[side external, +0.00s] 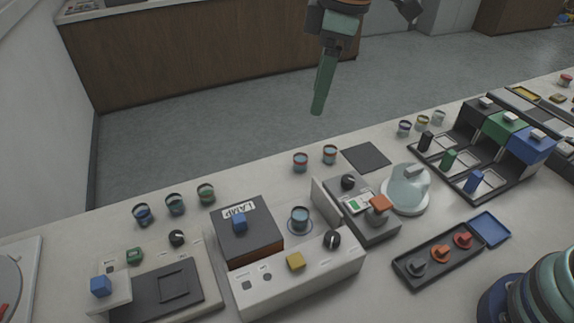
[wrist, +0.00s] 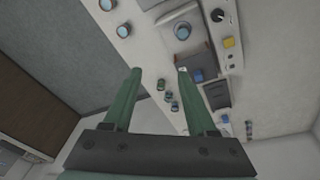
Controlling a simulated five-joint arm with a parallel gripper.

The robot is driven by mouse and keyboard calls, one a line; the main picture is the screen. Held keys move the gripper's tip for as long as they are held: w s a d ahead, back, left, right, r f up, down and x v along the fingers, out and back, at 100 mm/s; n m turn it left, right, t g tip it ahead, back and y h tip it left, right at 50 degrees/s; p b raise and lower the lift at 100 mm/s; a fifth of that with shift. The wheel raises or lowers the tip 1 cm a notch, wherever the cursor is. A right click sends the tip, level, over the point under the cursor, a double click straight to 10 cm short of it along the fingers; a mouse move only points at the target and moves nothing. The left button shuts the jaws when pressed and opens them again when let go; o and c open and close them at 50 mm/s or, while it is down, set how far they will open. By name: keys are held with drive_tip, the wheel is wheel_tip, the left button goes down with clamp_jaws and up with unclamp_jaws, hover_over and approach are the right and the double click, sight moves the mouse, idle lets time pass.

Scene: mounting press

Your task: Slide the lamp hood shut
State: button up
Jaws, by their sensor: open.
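The lamp hood (side external: 250,239) is a dark box with a white LAMP label and a blue knob (side external: 239,222) on top. It sits at the left end of the white lamp unit (side external: 300,285). A blue cup (side external: 299,219) stands uncovered to the right of the hood. The wrist view shows the blue knob (wrist: 197,75) beyond the right finger and the cup (wrist: 182,31) above it. My gripper (side external: 318,106) is high above and behind the bench, well apart from the hood. Its two green fingers (wrist: 159,71) are spread with nothing between them.
An upright grey plate (side external: 325,202) stands right of the cup, beside a unit with an orange knob (side external: 379,203). A press-like unit (side external: 150,285) is at the left. Several small cups line the back edge. A glass dome (side external: 407,185) stands farther right.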

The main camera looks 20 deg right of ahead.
drive_tip(key=a+f+n+g, duration=0.1)
drive_tip(key=a+f+n, duration=0.2)
drive_tip(key=a, duration=0.5)
drive_tip(key=n+h, duration=0.1)
drive_tip(key=n, duration=0.3)
approach(239, 218)
drive_tip(key=shift+g, duration=0.4)
drive_tip(key=f, duration=0.9)
drive_tip(key=shift+w, duration=0.4)
clamp_jaws()
drive_tip(key=shift+s, duration=0.1)
